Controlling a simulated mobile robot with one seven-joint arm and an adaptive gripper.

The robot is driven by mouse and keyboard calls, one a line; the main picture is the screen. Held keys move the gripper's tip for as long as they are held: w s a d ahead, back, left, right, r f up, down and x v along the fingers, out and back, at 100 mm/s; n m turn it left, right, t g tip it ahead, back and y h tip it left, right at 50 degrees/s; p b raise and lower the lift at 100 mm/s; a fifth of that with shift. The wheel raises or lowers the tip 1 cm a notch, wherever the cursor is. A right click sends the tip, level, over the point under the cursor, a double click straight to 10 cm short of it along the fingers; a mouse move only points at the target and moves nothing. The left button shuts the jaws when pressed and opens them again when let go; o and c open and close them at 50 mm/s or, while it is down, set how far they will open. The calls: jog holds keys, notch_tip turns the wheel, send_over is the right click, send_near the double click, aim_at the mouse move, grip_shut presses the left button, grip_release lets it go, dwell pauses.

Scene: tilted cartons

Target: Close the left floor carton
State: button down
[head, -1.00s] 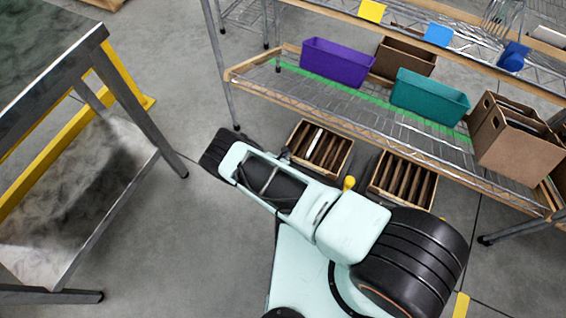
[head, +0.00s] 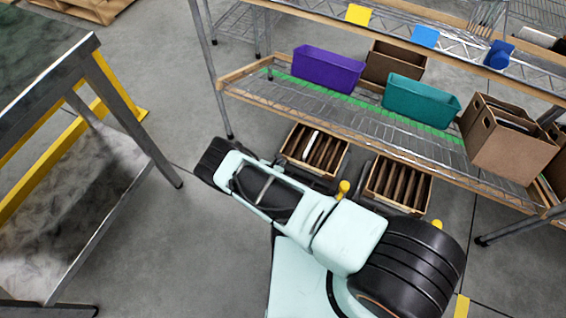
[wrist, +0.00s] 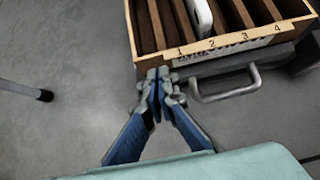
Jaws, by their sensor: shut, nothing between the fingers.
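The left floor carton (head: 315,151) is an open wooden box on the floor under the shelf's front edge. Dark dividers split it into slots, and a white object stands in one slot. In the wrist view the carton (wrist: 188,57) shows its front wall with numbers along the rim, and a grey handle (wrist: 227,88) sticks out below that wall. My gripper (wrist: 158,76) is shut and empty, its tips close to the front left part of the carton; I cannot tell whether they touch it.
A second divided carton (head: 398,186) stands to the right on the floor. The wire shelf (head: 340,115) above holds a purple bin (head: 328,69), a teal bin (head: 420,101) and brown cartons (head: 507,140). A metal table (head: 100,210) stands at the left, with clear floor between.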

jog(key=p+v, duration=0.4)
jog(key=v, duration=0.7)
jog(key=shift+s+a+f, duration=0.2)
jog(key=shift+s+f, duration=0.15)
jog(key=shift+s, duration=0.05)
